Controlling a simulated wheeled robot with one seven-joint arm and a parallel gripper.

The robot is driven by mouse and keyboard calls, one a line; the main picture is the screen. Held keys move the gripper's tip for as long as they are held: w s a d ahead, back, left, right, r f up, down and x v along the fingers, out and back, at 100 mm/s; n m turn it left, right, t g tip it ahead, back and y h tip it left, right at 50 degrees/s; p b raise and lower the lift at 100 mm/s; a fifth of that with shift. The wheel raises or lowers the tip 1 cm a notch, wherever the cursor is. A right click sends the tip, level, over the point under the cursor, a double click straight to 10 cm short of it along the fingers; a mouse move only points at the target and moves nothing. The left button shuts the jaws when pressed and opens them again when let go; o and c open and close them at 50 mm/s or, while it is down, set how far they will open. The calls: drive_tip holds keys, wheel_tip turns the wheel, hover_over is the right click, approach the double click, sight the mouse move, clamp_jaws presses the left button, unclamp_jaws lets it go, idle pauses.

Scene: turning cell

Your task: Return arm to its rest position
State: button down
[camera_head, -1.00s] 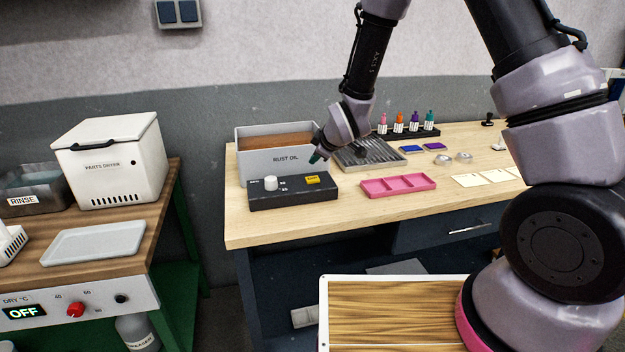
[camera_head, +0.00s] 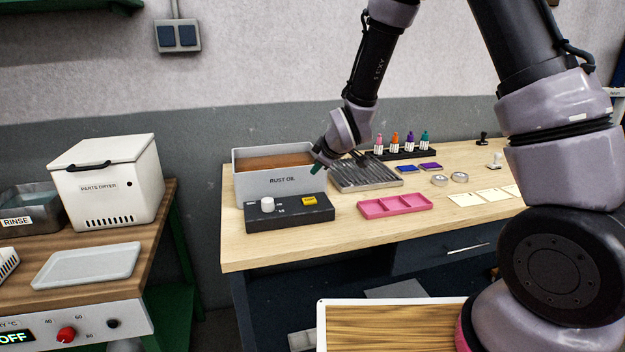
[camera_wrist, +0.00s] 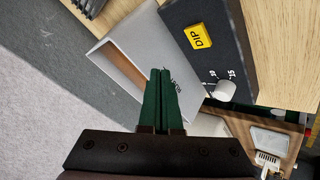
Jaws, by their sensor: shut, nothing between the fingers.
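My arm comes in from the upper right in the head view and bends down over the wooden workbench (camera_head: 285,228). My gripper (camera_head: 316,168) is at the right end of the grey RUST OIL tank (camera_head: 270,187), above the black control box (camera_head: 290,219). In the wrist view my gripper (camera_wrist: 164,75) has its two green fingers together with nothing between them. The tank (camera_wrist: 125,35) lies behind the fingertips there, and the control box (camera_wrist: 222,35) with its yellow DIP button (camera_wrist: 198,37) is to the right. I cannot tell the exact gap to the tank.
A pink tray (camera_head: 395,212), a ribbed metal tray (camera_head: 364,178) and a rack of several bottles (camera_head: 405,153) stand on the bench. At left, a white PARTS DRYER (camera_head: 108,181) and a grey tray (camera_head: 87,265) sit on another table. The bench's front strip is clear.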

drive_tip(key=s+d+r+m+h, duration=0.1)
drive_tip(key=s+d+r+m, duration=0.35)
drive_tip(key=d+r, duration=0.4)
drive_tip(key=s+d+r+m, duration=0.3)
drive_tip(key=d+r+m, duration=0.2)
drive_tip(key=d+r, duration=0.4)
drive_tip(key=s+d+r+m, duration=0.3)
drive_tip(key=s+r+m, duration=0.1)
drive_tip(key=s, duration=0.5)
drive_tip(key=s+d+r+m+g+h, duration=0.1)
drive_tip(key=s+d+r+m, duration=0.3)
drive_tip(key=s, duration=0.5)
drive_tip(key=shift+s+d+r, duration=0.2)
drive_tip(key=shift+s+r, duration=0.15)
drive_tip(key=shift+r, duration=0.1)
drive_tip(key=shift+m, duration=0.25)
idle(3.8)
